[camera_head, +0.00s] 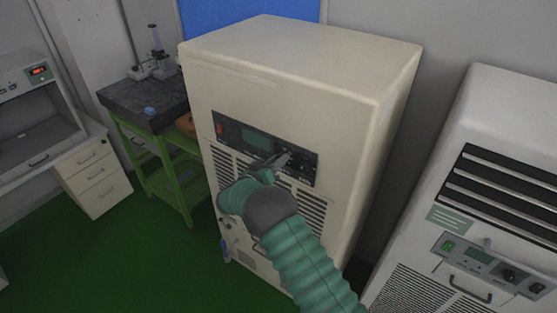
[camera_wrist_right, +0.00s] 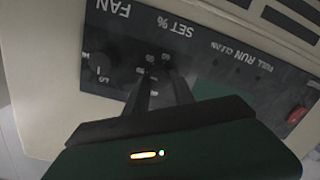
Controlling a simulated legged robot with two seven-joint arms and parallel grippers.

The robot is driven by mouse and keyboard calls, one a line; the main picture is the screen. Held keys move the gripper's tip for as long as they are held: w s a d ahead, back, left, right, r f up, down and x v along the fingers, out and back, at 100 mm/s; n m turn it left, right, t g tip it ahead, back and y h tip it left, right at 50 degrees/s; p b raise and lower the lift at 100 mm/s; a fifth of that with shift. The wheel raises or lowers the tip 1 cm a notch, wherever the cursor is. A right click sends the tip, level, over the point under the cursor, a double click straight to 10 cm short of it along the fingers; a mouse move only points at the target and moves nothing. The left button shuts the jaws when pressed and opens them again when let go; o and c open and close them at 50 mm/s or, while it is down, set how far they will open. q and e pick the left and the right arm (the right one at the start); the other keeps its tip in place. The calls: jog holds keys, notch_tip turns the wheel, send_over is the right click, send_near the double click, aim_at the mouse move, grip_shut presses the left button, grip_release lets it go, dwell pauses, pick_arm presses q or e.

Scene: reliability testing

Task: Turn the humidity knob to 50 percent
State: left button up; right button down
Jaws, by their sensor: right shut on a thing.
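The control panel (camera_head: 232,136) is a dark strip on the front of the tall cream cabinet, with a greenish display (camera_head: 257,141). In the right wrist view the panel appears upside down, with a "SET %" label and a "FAN" label. My right gripper (camera_head: 284,158) reaches the right part of the panel. In the right wrist view, its dark fingers (camera_wrist_right: 160,80) are closed on the small dark humidity knob (camera_wrist_right: 152,59) by "SET %". The fingers hide much of the knob, and its pointer cannot be read. My left gripper is not in view.
A fan knob (camera_wrist_right: 100,63) sits close beside the fingers. A red switch (camera_wrist_right: 297,114) is at the panel's other end. Vent slats lie below the panel. Another white unit (camera_head: 480,200) stands at the right, and a green-framed bench (camera_head: 150,165) at the left.

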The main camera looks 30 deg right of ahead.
jog(key=shift+a+f+n, duration=0.2)
jog(key=shift+f+n, duration=0.2)
jog(key=shift+f, duration=0.05)
jog(key=c, duration=1.3)
grip_release()
jog(key=shift+o, duration=1.1)
jog(key=shift+r, duration=0.1)
jog(key=shift+w+r, duration=0.1)
jog(key=shift+r, duration=0.05)
jog(key=b+v, duration=0.6)
jog(key=v, duration=1.1)
jog(key=shift+w, duration=0.2)
